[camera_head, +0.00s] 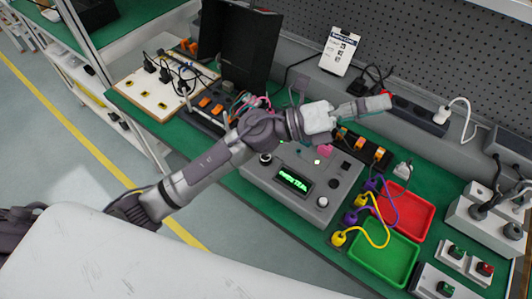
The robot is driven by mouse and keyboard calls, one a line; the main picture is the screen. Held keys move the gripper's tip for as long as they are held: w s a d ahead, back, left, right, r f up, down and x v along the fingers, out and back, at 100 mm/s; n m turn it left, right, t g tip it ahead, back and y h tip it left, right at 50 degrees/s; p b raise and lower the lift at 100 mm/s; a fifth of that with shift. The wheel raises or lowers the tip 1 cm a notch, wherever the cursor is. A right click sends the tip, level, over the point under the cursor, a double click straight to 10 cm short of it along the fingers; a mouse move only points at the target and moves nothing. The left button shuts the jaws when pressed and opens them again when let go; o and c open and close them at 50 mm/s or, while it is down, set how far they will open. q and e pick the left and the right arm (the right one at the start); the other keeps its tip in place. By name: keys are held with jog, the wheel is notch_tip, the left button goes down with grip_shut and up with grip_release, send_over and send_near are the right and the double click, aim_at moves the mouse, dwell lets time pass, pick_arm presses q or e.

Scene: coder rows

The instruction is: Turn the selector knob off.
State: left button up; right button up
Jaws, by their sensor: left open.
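A grey control box (270,190) with a lit green display (294,181) stands on the green bench top. It has a dark round knob (265,159) at its upper left and a pale round knob (322,202) at its lower right. I cannot tell which is the selector knob or how either is set. My left arm crosses above the box and hides part of its back. My left gripper (374,105) is open, past the box's back right, apart from both knobs. My right gripper is out of view.
A red tray (418,212) and a green tray (388,274) lie right of the box, with yellow and purple cables near them. Button boxes and plugs crowd the right end. A power strip (415,117) runs along the back, below a pegboard. A dark monitor stands behind my arm.

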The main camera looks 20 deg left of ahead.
pick_arm(q)
notch_tip(320, 180, down, 4)
jog(key=s+d+m+g+y, duration=0.2)
jog(key=m+g, duration=0.4)
jog(key=m, duration=0.1)
jog(key=m+g+y, duration=0.2)
jog(key=m+y, duration=0.5)
jog(key=y, duration=1.1)
send_near(266, 156)
jog(key=f+p, duration=0.1)
jog(key=f, duration=0.2)
jog(key=f+p, duration=0.1)
jog(key=f, duration=0.2)
jog(key=s+f+p, duration=0.1)
jog(key=f, duration=0.2)
jog(key=shift+d, duration=0.1)
grip_shut()
